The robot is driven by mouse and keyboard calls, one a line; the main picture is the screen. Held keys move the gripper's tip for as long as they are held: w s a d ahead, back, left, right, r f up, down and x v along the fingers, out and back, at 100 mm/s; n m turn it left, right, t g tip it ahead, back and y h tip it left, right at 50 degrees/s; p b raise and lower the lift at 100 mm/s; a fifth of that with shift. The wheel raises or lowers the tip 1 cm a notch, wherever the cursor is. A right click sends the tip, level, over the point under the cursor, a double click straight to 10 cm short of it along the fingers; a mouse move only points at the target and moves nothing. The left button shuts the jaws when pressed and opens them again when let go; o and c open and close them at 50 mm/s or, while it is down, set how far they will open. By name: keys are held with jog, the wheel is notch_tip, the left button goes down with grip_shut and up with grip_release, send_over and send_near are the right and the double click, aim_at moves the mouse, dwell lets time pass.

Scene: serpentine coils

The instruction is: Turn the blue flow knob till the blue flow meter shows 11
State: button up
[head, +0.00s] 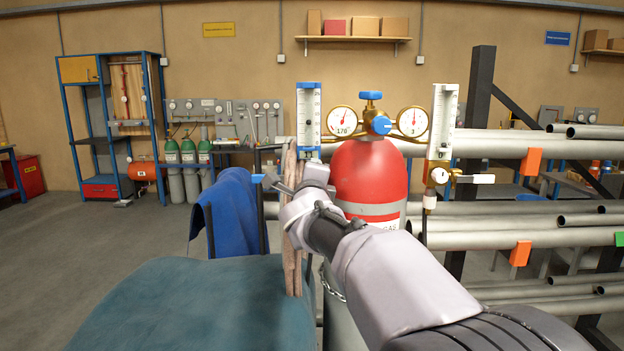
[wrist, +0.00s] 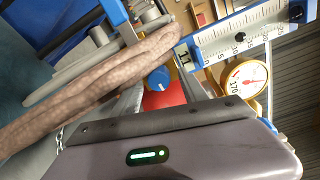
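The blue flow meter (head: 309,115) is an upright, blue-framed white scale left of the gauges. In the wrist view the blue flow meter (wrist: 240,32) lies slanted, with a tag marked 11 at its lower end. My gripper (wrist: 166,88) appears open, with grey fingers on either side of the knob. I cannot tell whether they touch it. In the head view my gripper (head: 300,188) is below the meter, mostly hidden.
A red cylinder (head: 370,175) stands behind my arm, with a left gauge (head: 342,121) marked 170 and a second flow meter (head: 442,122) at right. A brown hose (wrist: 90,85) hangs close beside my gripper. Pipes (head: 540,240) fill the right side; a teal surface (head: 190,305) lies front left.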

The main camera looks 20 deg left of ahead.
jog(key=v, duration=1.7)
jog(key=shift+s, duration=0.2)
jog(key=shift+d+f, duration=0.1)
jog(key=s+d+f+n+g+h, duration=0.2)
jog(key=s+d+f+n+g, duration=0.9)
jog(key=s+d+f, duration=1.2)
jog(key=s+d+n, duration=0.2)
jog(key=s, duration=0.1)
jog(key=shift+s+f, duration=0.3)
jog(key=shift+s, duration=0.1)
jog(key=shift+a, duration=0.1)
dwell(1.0)
